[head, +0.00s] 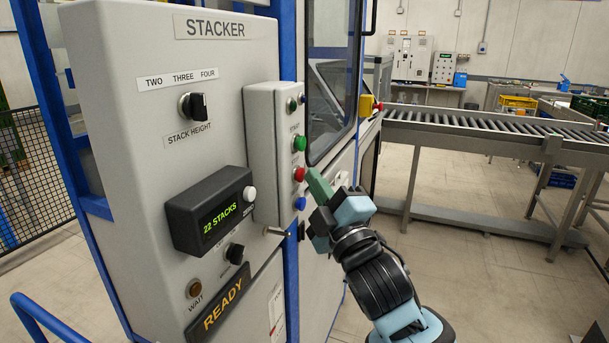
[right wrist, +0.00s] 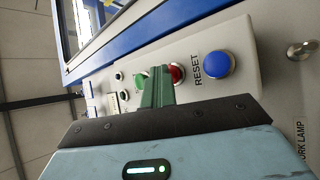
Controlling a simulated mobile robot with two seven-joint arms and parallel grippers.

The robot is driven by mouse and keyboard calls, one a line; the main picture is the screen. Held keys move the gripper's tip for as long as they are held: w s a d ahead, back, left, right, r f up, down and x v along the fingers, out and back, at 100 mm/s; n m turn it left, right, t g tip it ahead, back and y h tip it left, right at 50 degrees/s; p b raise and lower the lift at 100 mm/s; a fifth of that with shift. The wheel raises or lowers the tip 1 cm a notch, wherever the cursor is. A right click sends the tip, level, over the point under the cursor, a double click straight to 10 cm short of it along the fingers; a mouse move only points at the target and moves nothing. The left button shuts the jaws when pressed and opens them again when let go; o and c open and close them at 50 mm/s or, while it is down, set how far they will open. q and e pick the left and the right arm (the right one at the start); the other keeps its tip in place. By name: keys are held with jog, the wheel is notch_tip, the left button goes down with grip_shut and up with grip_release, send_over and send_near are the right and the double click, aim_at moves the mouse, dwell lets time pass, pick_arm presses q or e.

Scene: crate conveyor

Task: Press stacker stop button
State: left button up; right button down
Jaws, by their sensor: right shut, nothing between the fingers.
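The stacker panel (head: 186,50) is a grey cabinet labelled STACKER. On its side box (head: 262,110) sit a green button (head: 299,143), a red button (head: 299,174) and a blue button (head: 300,203) in a column. My right gripper (head: 318,183) is shut and empty, its green fingertips just right of the red button; I cannot tell if they touch it. In the right wrist view the fingertips (right wrist: 157,88) point between the green button (right wrist: 140,81) and the red button (right wrist: 177,74), partly covering both. The blue button (right wrist: 217,64) there is labelled RESET. My left gripper is out of view.
A counter display (head: 212,213) reads 22 STACKS and juts from the panel. A stack height knob (head: 194,106) and a READY sign (head: 222,305) are on it. A roller conveyor (head: 480,128) runs behind to the right. Floor right of my arm is clear.

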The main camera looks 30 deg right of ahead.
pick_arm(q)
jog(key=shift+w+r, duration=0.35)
pick_arm(e)
jog(key=shift+s+d, duration=0.45)
jog(key=shift+s, duration=0.15)
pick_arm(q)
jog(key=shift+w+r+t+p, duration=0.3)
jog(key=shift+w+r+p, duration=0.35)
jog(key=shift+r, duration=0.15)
pick_arm(e)
jog(key=s+d, duration=0.3)
jog(key=shift+s+d, duration=0.1)
jog(key=shift+s, duration=0.3)
